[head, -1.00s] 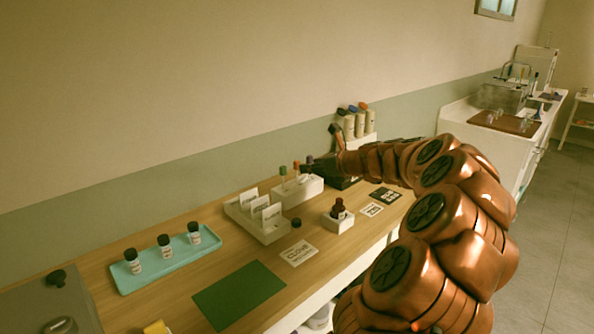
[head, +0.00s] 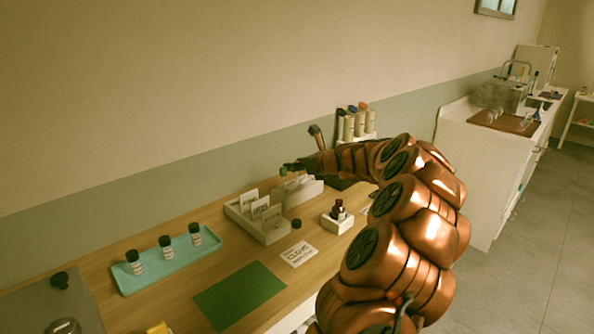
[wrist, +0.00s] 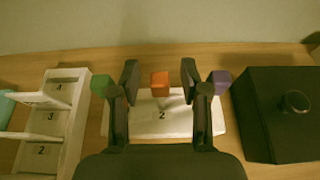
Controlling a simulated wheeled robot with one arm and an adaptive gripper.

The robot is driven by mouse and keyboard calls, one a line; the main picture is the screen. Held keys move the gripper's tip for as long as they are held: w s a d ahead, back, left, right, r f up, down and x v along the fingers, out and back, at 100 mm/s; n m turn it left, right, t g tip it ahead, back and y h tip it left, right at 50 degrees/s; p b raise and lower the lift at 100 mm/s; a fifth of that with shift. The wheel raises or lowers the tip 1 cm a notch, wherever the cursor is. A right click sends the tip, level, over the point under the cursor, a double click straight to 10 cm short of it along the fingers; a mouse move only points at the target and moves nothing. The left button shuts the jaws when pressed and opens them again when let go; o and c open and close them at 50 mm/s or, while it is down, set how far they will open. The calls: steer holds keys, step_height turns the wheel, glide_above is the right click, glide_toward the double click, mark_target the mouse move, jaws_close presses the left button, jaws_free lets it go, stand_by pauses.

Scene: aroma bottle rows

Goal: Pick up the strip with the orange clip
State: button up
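The orange clip (wrist: 160,82) shows in the wrist view, midway between my open fingers, at the top of its strip. It is over a white holder (wrist: 152,124) marked 2. A green clip (wrist: 101,85) is just outside my left finger and a purple clip (wrist: 220,81) just outside my right finger. My gripper (wrist: 160,80) is open around the orange clip, with a gap on each side. In the head view my gripper (head: 290,168) is above the white holder (head: 303,190) and hides the orange clip; the green clip (head: 283,171) peeks out at its left.
A white tray with numbered slots and upright cards (wrist: 42,135) is left of the holder. A black box with a knob (wrist: 275,115) is close on the right. A teal tray with bottles (head: 150,283) and a green mat (head: 238,296) lie further along the table.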

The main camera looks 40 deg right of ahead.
steer(key=c, duration=0.7)
